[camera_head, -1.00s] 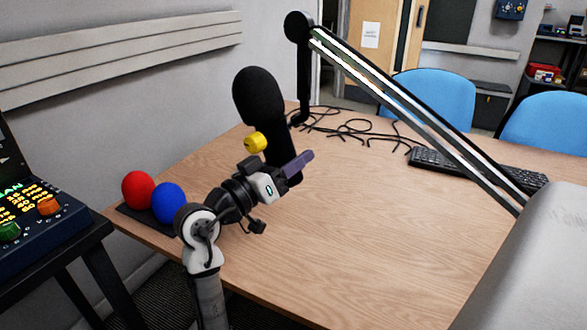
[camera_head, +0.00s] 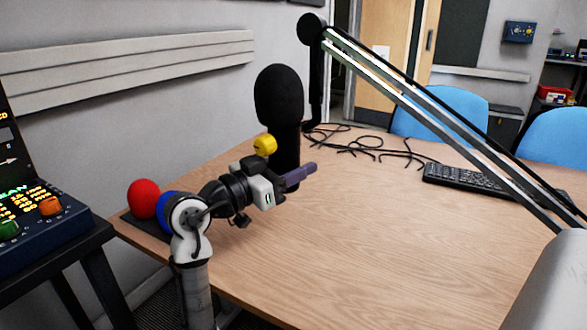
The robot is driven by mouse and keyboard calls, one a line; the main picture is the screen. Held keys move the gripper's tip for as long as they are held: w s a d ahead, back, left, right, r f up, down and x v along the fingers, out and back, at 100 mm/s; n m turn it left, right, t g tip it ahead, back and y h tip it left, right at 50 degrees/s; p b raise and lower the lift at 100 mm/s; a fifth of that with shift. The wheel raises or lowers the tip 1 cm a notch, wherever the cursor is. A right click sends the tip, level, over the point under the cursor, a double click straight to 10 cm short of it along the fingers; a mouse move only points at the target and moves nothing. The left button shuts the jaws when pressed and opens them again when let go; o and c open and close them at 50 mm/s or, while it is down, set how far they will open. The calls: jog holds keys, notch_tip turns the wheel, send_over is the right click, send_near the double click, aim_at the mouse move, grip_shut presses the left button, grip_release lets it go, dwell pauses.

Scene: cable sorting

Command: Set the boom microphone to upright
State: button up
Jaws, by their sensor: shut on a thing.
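The boom microphone has a thick black foam head (camera_head: 279,95) and a dark body (camera_head: 287,150). It stands close to upright above the table, on the end of a boom arm (camera_head: 400,95) that comes from the right. My gripper (camera_head: 300,176), with a purple finger showing, is at the lower part of the microphone body and is shut on it. The far finger and the exact contact are hidden. A yellow round piece (camera_head: 265,145) shows just left of the microphone body; I cannot tell if it is attached.
The wooden table (camera_head: 330,245) is clear at the front. A red ball (camera_head: 144,198) and a blue ball (camera_head: 167,206) are at its left edge, the blue partly behind my arm. Black cables (camera_head: 365,146) and a keyboard (camera_head: 470,181) lie behind. A console (camera_head: 40,215) stands left.

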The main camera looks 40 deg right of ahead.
dwell(0.5)
jog(key=o, duration=1.4)
jog(key=shift+a, duration=0.1)
jog(key=a, duration=0.4)
jog(key=a+f, duration=0.1)
jog(key=a, duration=0.8)
jog(key=shift+w+a+f+b, duration=0.3)
jog(key=shift+w+f+b, duration=0.05)
jog(key=shift+b, duration=0.05)
